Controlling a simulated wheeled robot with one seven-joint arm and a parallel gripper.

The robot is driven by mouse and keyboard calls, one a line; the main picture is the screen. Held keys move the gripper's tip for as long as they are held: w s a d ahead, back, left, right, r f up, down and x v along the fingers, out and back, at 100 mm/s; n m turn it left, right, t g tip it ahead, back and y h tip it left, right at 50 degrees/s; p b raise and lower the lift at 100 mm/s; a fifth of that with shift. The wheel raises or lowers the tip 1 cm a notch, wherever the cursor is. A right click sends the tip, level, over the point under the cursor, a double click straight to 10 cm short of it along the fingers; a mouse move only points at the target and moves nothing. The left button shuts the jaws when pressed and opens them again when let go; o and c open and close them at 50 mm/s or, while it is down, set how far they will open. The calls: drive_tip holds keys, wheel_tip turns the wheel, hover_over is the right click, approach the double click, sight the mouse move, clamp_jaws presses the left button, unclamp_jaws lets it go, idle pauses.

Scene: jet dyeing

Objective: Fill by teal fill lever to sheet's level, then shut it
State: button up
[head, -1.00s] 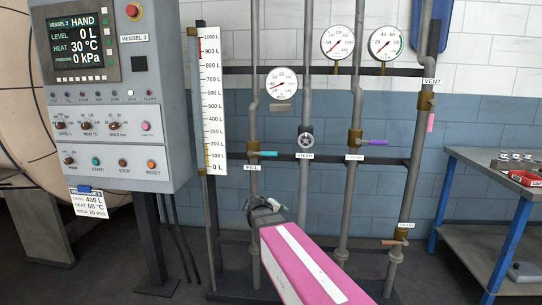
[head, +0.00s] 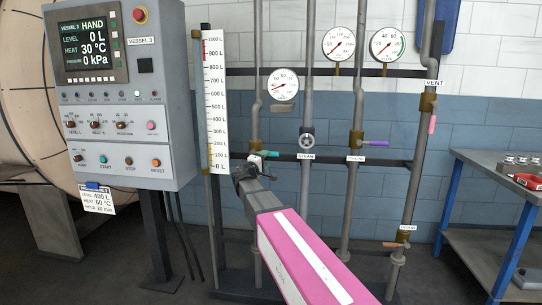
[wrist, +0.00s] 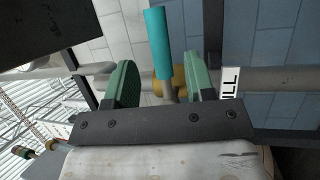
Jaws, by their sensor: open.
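The teal fill lever (head: 270,154) points right from its brass valve on the FILL pipe. In the wrist view the lever (wrist: 156,43) stands between the two green finger pads of my gripper (wrist: 160,70), with gaps on both sides. In the head view my gripper (head: 253,164) is open at the valve, partly hiding it and the lever's base. The sheet (head: 97,199) under the control panel reads 400 L, 60 °C and a hold of 20 min. The panel screen (head: 85,43) shows HAND, level 0 L, 30 °C, 0 kPa. A level scale (head: 214,90) runs 0 to 1000 L.
Right of the lever are the steam handwheel (head: 306,141), a purple lever (head: 376,143), a pink vent lever (head: 432,124) and an orange-brown drain lever (head: 393,245). A blue-legged bench (head: 500,165) stands at the right. The floor before it is clear.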

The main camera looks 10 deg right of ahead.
sight(270, 155)
drive_tip(key=x, duration=0.5)
drive_tip(key=shift+w+d, duration=0.2)
drive_tip(key=shift+w, duration=0.05)
clamp_jaws()
